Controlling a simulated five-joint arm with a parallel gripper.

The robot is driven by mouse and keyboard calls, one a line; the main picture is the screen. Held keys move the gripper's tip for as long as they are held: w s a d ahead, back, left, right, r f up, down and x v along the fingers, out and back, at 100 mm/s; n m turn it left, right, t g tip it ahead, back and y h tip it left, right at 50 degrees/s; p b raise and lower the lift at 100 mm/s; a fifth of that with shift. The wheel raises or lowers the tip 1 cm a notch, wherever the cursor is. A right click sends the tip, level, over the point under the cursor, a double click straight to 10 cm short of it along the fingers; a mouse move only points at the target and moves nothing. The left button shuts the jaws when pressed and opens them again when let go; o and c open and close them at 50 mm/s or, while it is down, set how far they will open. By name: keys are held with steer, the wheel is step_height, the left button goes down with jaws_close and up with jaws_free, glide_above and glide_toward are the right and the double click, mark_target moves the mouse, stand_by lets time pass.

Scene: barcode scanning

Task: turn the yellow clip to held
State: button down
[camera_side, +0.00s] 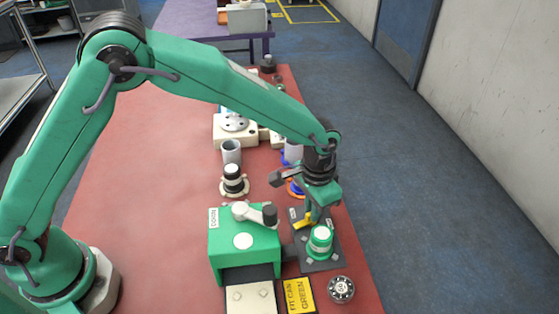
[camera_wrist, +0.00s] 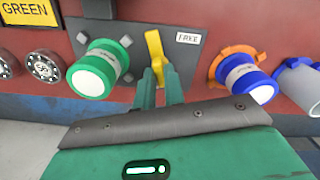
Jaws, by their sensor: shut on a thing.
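The yellow clip (camera_wrist: 155,52) stands on a dark plate (camera_wrist: 135,36), between the green can and a white label reading FREE (camera_wrist: 188,38). The clip also shows in the side view (camera_side: 303,220), partly hidden by my gripper. My gripper (camera_wrist: 160,78) is shut on the clip's near end, with its two green fingers close together. In the side view my gripper (camera_side: 314,213) reaches down over the plate. The green can (camera_wrist: 98,70) with a white end sits beside the clip; it also shows in the side view (camera_side: 320,240). No label reading held is legible.
A blue can (camera_wrist: 246,80) in an orange ring stands to the right in the wrist view. A green machine with a grey lever (camera_side: 243,242), a yellow FIT CAN GREEN sign (camera_side: 299,294) and a round dial (camera_side: 341,289) crowd the front. The red table's (camera_side: 150,200) left part is clear.

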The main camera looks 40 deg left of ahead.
steer(key=n, duration=0.7)
steer(key=shift+r, duration=0.1)
steer(key=n, duration=0.7)
steer(key=shift+w, duration=0.1)
stand_by(0.3)
steer(key=c, duration=1.5)
jaws_free()
steer(key=shift+r, duration=3.9)
